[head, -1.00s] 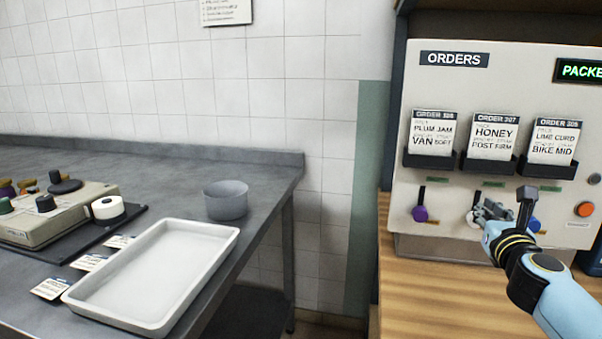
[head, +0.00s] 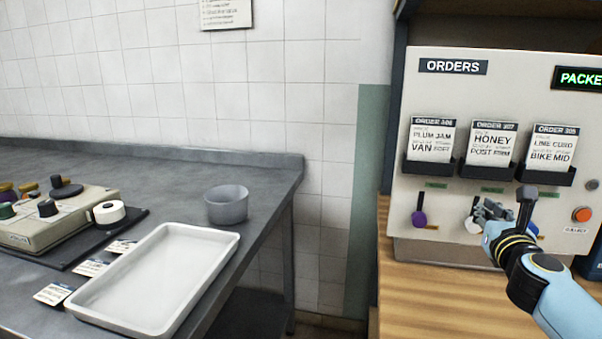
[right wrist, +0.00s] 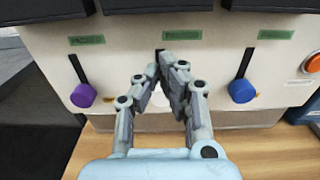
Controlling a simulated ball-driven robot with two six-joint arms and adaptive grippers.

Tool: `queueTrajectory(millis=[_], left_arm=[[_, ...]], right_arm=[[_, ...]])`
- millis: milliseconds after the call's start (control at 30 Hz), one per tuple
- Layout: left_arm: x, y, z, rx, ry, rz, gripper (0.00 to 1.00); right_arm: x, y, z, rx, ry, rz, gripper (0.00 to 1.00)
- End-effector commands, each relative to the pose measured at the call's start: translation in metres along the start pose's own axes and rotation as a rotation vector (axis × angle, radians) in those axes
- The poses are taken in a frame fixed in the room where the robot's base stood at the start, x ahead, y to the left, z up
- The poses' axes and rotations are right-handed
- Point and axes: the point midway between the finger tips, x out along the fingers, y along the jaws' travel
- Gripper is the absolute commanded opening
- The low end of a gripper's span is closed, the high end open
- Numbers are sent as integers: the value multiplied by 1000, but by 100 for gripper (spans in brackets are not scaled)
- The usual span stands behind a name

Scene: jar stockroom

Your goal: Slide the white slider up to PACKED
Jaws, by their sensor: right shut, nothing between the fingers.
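The white slider (head: 472,226) is a round knob low on the front of the orders panel (head: 400,225), between a purple knob (head: 419,219) and a blue one. It sits at the low end of its slot, level with both neighbours. My right gripper (head: 486,211) is in front of it, fingers together with nothing gripped. In the right wrist view the fingers (right wrist: 164,72) cover most of the white knob (right wrist: 158,97) and its slot. I cannot tell whether they touch it. A green label (right wrist: 182,35) is above the slot. My left gripper is not in view.
The blue knob (right wrist: 241,91) is close to the right of my gripper. Dark card holders (head: 488,168) jut out above the sliders. An orange button (head: 582,214) is at the right. The wooden counter (head: 440,300) below is clear in front.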

Motion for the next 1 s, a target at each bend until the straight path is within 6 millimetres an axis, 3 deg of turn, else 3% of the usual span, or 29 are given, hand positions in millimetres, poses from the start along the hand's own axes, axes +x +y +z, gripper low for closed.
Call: queueTrajectory(millis=[333, 1000], left_arm=[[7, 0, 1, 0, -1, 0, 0], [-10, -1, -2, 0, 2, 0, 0]], right_arm=[[-4, 0, -9, -1, 0, 0, 0], [-78, 0, -8, 0, 1, 0, 0]])
